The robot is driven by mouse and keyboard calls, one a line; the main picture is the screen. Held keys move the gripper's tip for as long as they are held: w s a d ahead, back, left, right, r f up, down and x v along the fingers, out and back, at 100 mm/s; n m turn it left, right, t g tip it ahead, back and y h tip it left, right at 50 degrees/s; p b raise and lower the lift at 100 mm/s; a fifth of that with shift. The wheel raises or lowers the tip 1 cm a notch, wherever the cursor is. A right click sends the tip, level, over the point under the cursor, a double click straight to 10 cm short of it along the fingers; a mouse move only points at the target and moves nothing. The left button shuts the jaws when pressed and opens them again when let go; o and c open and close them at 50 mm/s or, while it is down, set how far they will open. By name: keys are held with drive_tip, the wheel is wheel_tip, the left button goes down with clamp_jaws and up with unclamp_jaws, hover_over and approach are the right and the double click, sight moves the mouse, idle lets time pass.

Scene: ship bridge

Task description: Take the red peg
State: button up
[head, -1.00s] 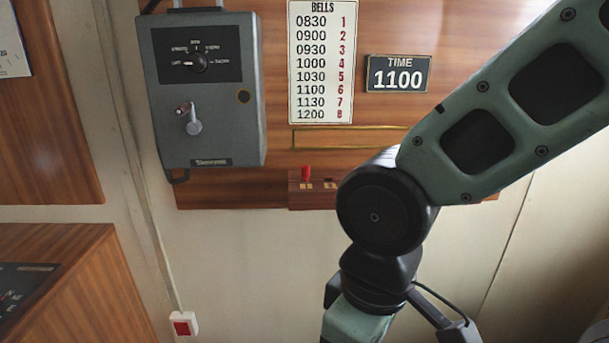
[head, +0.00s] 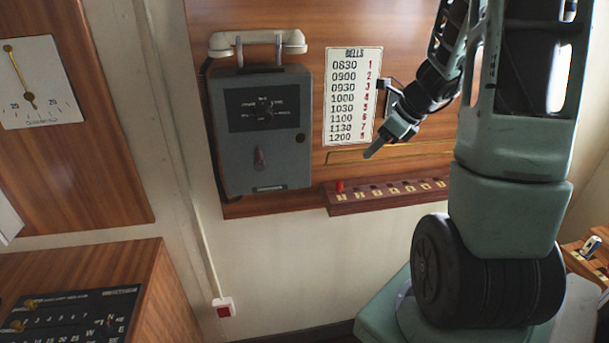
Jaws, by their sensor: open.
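The red peg (head: 340,187) stands upright at the left end of a wooden ledge (head: 380,206) below the bells board, which has a row of several numbered places. My gripper (head: 378,148) is in front of the wall panel, up and to the right of the peg and apart from it. It is open and nothing shows in it. Its fingers appear nearly edge-on, so the gap between them is hard to see.
A grey telephone box (head: 262,165) with a white handset (head: 257,43) hangs left of the bells board (head: 352,95). A wooden console (head: 140,290) stands at lower left. A small red-and-white wall box (head: 224,308) is low on the wall. The space before the ledge looks clear.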

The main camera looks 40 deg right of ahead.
drive_tip(key=d+m, duration=0.1)
approach(341, 181)
drive_tip(key=x, duration=0.4)
drive_tip(key=shift+w+a+f+p, duration=0.1)
drive_tip(key=shift+a+p, duration=0.15)
drive_tip(key=shift+p, duration=0.1)
drive_tip(key=shift+d+p+x, duration=0.1)
drive_tip(key=shift+p+x, duration=0.2)
drive_tip(key=shift+x, duration=0.95)
drive_tip(key=shift+d+p+x, duration=0.15)
drive_tip(key=shift+p+x, duration=0.15)
drive_tip(key=shift+x, duration=0.95)
clamp_jaws()
